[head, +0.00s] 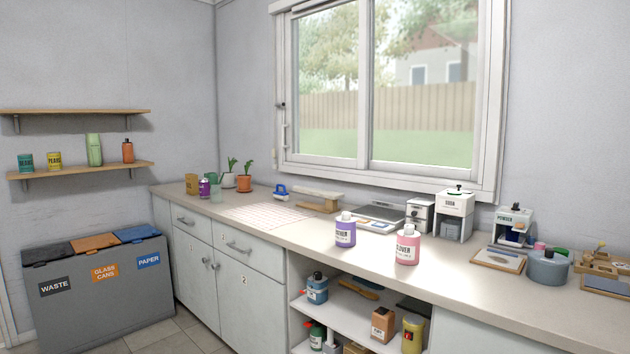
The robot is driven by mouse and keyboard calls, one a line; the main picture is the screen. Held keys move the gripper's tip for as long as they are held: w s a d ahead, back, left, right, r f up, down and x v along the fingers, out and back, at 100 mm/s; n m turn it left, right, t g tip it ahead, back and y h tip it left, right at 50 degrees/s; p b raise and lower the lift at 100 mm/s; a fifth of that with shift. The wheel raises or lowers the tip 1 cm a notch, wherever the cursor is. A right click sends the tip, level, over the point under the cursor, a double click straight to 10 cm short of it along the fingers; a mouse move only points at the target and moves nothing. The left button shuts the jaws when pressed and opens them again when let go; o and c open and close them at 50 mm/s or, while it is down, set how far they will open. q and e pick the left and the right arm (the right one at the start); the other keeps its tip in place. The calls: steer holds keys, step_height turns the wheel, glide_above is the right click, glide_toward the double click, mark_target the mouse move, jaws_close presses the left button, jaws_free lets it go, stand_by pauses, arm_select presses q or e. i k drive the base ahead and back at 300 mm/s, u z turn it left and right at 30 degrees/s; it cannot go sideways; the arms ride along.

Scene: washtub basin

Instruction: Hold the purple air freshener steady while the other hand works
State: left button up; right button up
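Two purple things stand on the counter (290,235), and I cannot tell for sure which is the air freshener. A small purple can (204,188) stands upright at the far left end, among small containers. A larger purple bottle (345,234) with a white cap stands upright near the front edge, its label partly readable as "OVER". Neither is being touched by a gripper in this view. Neither my left nor my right gripper shows.
A pink bottle (407,246) stands right of the purple bottle. Behind are a scale-like tray (376,217) and white dispensers (453,215). A grey pot (547,268) is at right. Open shelves (345,312) lie below; grey bins (100,300) stand left.

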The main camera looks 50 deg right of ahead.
mark_target(345, 215)
steer(key=z, duration=0.45)
steer(key=i, duration=2.2)
steer(key=z, duration=0.95)
